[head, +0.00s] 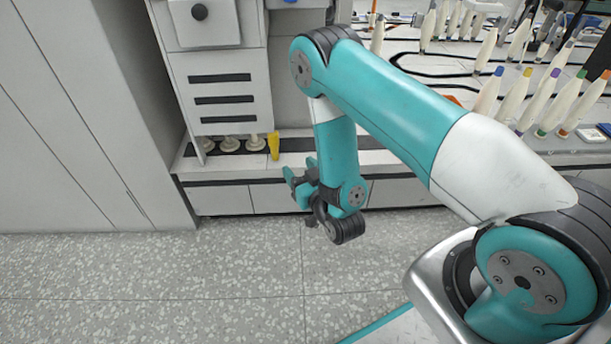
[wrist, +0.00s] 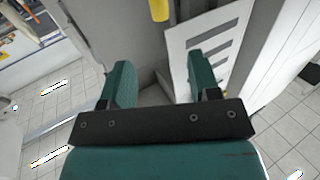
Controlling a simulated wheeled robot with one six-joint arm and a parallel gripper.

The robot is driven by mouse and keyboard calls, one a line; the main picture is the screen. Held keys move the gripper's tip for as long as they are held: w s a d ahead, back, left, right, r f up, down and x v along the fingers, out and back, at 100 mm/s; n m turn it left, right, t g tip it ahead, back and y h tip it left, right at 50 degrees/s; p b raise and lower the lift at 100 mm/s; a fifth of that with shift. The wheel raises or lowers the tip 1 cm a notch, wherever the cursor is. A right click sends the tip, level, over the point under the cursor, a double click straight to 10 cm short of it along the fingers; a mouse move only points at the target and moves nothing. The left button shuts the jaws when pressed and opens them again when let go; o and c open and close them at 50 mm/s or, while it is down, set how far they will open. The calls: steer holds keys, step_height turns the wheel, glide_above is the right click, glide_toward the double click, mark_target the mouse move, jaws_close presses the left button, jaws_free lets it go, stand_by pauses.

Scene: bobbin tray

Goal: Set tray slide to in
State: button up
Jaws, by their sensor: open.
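A white unit with dark slots (head: 223,100) stands against the wall in the head view, with pale round bobbin-like pieces (head: 229,144) in a row at its foot. An upright yellow piece (head: 273,145) stands at the right end of that row; it also shows at the top of the wrist view (wrist: 159,9). I cannot tell which part is the tray slide or how far in it sits. My gripper (head: 301,172) is open and empty, in front of the ledge, below and right of the yellow piece. Its two teal fingers are apart in the wrist view (wrist: 160,85).
A white ledge (head: 225,164) with a dark edge strip runs under the unit. A tall grey cabinet (head: 140,110) stands at left. Several pale cones with coloured tips (head: 514,98) stand on the worktop at right. The speckled floor (head: 150,275) is clear.

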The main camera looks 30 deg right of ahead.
steer(key=f+b, duration=0.1)
steer(key=b, duration=0.2)
steer(key=s+b, duration=0.1)
steer(key=b, duration=0.2)
steer(key=s+b, duration=0.1)
steer(key=b, duration=0.3)
steer(key=shift+s+d+r, duration=0.1)
steer(key=shift+s+r, duration=0.15)
steer(key=shift+r, duration=0.15)
